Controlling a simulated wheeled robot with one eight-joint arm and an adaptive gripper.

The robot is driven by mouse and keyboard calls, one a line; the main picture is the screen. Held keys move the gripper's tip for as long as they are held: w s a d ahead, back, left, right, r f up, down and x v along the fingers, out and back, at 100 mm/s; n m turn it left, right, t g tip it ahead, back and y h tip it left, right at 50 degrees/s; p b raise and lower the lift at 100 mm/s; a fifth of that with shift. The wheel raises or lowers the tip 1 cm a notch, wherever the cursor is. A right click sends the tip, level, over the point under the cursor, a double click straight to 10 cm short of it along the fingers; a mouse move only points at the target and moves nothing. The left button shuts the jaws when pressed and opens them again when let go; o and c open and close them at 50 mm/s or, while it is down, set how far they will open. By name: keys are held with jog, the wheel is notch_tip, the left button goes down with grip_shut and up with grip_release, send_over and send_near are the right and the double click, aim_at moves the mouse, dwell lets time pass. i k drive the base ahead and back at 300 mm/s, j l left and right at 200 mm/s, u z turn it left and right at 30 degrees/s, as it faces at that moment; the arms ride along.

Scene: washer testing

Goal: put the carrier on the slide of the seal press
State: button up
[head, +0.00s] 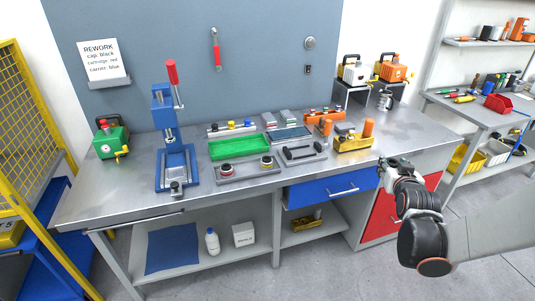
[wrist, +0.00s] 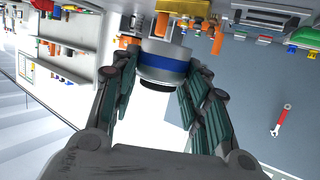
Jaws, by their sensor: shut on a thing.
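The carrier, a short silver cylinder with a blue band and a dark lower end, shows in the wrist view (wrist: 163,66). My gripper (wrist: 165,80) is shut on it, with a finger on each side. In the head view my gripper (head: 388,164) is by the right part of the bench's front edge, and the carrier cannot be made out clearly. The seal press (head: 161,105), blue with a red-tipped lever (head: 171,72), stands upright at the bench's left. Its slide (head: 177,186) is low at the front, with a small grey knob. My gripper is far to its right.
A green tray (head: 233,147), a grey fixture tray (head: 243,175) and a yellow-orange device (head: 352,143) stand on the bench (head: 120,190) between press and gripper. A green box (head: 112,140) stands left of the press. A sign (head: 101,57) reads "carrier: blue".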

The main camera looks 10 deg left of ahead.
aim_at(176, 173)
jog(key=j+z, duration=0.1)
jog(key=j, duration=0.4)
jog(key=k+j, duration=0.15)
jog(key=j, duration=0.35)
jog(key=k+j+z, duration=0.15)
jog(key=j, duration=0.4)
jog(key=j+z, duration=0.1)
jog(key=j, duration=0.4)
jog(key=k+j, duration=0.15)
jog(key=j, duration=0.35)
jog(key=k+j+z, duration=0.15)
jog(key=j, duration=0.3)
jog(key=k+j+z, duration=0.1)
jog(key=j, duration=0.4)
jog(key=k+j+z, duration=0.1)
jog(key=j, duration=0.35)
jog(key=k, duration=0.1)
